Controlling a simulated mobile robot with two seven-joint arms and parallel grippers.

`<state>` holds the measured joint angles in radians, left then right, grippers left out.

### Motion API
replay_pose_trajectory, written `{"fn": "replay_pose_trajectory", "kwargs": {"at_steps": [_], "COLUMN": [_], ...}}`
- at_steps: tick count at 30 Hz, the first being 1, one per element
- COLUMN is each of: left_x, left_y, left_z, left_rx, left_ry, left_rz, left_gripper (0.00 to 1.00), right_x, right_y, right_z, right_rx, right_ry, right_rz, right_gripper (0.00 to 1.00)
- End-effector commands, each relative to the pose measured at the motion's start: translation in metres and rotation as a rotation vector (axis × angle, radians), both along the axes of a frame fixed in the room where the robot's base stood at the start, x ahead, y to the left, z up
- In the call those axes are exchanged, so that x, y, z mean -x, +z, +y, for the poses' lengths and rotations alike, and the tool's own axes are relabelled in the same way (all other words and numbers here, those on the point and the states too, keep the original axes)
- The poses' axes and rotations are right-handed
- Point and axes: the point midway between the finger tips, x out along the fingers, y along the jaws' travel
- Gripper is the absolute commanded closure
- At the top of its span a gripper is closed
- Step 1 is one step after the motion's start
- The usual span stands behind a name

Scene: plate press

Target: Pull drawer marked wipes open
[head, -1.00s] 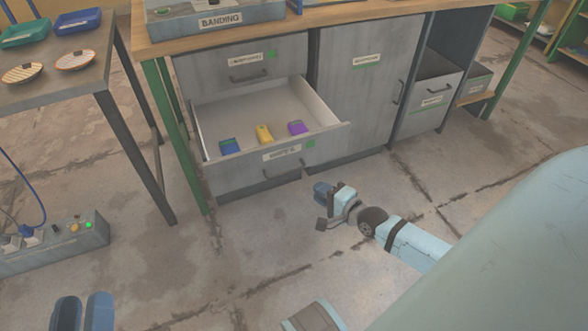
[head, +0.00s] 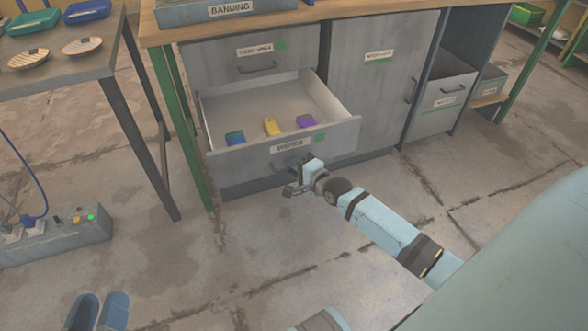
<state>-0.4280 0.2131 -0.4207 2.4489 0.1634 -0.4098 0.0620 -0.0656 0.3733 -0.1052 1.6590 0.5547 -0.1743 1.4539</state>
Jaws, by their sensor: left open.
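The drawer marked wipes (head: 240,163) is the lower drawer of the grey cabinet. It stands partly pulled out. Its label (head: 290,146) is blurred, with a green mark beside it. A blue, a yellow and a purple item lie inside. My right gripper (head: 292,176) is at the lower middle of the drawer front, where the handle is. It largely hides the handle, and I cannot tell whether its fingers hold it.
A closed drawer (head: 258,62) sits above the open one, and a closed door (head: 367,85) is to its right. A grey table (head: 95,65) with trays and dishes stands at the left. A box (head: 60,239) with cables is on the floor there. The floor in front is mostly clear.

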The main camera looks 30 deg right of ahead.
Motion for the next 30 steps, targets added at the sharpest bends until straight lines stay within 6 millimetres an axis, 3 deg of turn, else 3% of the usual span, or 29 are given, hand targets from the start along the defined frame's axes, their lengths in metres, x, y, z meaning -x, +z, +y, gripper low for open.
{"fn": "replay_pose_trajectory", "kwargs": {"at_steps": [8,11,17,30], "left_x": [0.000,0.000,0.000,0.000], "left_y": [0.000,0.000,0.000,0.004], "left_z": [0.000,0.000,0.000,0.000], "left_rx": [-0.001,-0.001,-0.001,0.007], "left_ry": [-0.002,-0.002,-0.002,0.003], "left_rz": [0.002,0.002,0.002,-0.014], "left_gripper": [0.57,0.57,0.57,0.57], "right_x": [-0.002,-0.001,-0.002,-0.059], "right_y": [0.000,0.000,0.000,0.000], "right_z": [0.000,0.000,0.000,-0.013], "right_rx": [0.000,0.000,0.001,0.001], "right_ry": [0.000,0.000,0.000,0.000], "right_rz": [0.000,0.000,0.000,0.000], "right_gripper": [0.78,0.99,1.00,1.00]}}
